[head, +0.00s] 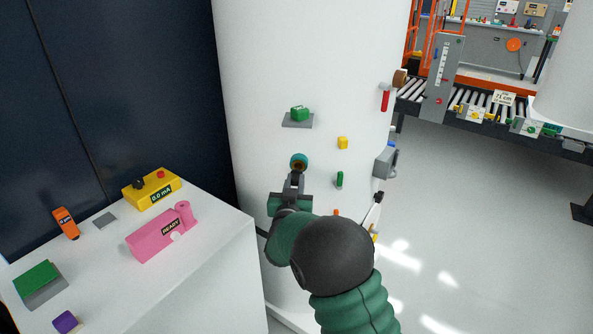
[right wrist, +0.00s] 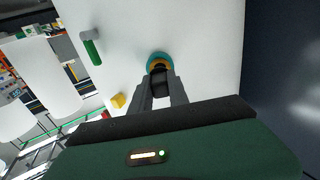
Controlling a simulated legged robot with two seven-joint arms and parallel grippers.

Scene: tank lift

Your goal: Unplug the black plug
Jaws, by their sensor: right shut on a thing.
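The white tank (head: 255,70) stands upright in the middle of the head view. A round teal socket (head: 299,158) with an orange-brown inner ring sits on its wall. It also shows in the right wrist view (right wrist: 160,56). My right gripper (head: 295,179) points at this socket from the front. In the right wrist view its two fingers (right wrist: 159,91) are shut on the black plug (right wrist: 159,81), right in front of the orange ring. The fingers partly hide the plug, and I cannot tell how deep it sits in the socket. My left gripper is not in view.
Near the socket, the tank carries a green block on a grey shelf (head: 298,121), a yellow block (head: 342,143) and a green handle (head: 339,180). A white cabinet (head: 215,262) at left bears a pink device (head: 155,238) and a yellow meter (head: 152,190). Floor at right is clear.

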